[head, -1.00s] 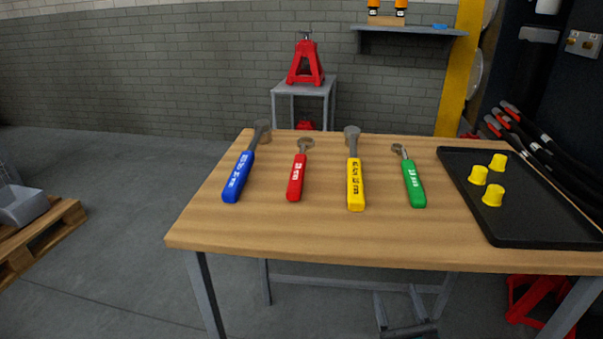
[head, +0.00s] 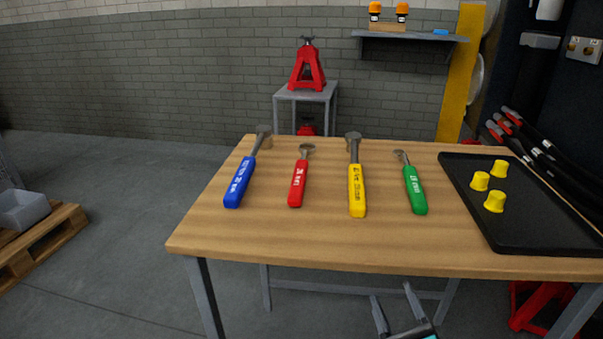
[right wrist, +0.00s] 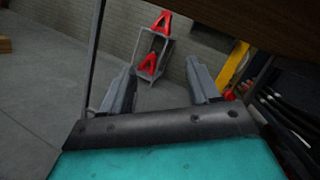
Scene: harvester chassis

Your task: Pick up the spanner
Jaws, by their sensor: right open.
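Tools with coloured handles lie apart in a row on the wooden table (head: 300,237), metal heads pointing away: blue (head: 240,183), red (head: 298,184), yellow (head: 357,190) and green (head: 415,190). The blue and yellow ones have larger heads; the red and green ones have smaller, ring-like heads. I cannot tell for sure which one is meant by the spanner. My right gripper (head: 391,292) is low in front of the table, below its front edge, open and empty. In the right wrist view its two fingers (right wrist: 161,68) stand wide apart with no tool between them. My left gripper is not in view.
A black tray (head: 475,205) with yellow cups (head: 494,201) sits on the table's right side. The table's underside (right wrist: 265,20) hangs over my right gripper. A grey stand (head: 305,95) with a red jack stand (head: 307,66) is behind. The table front is clear.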

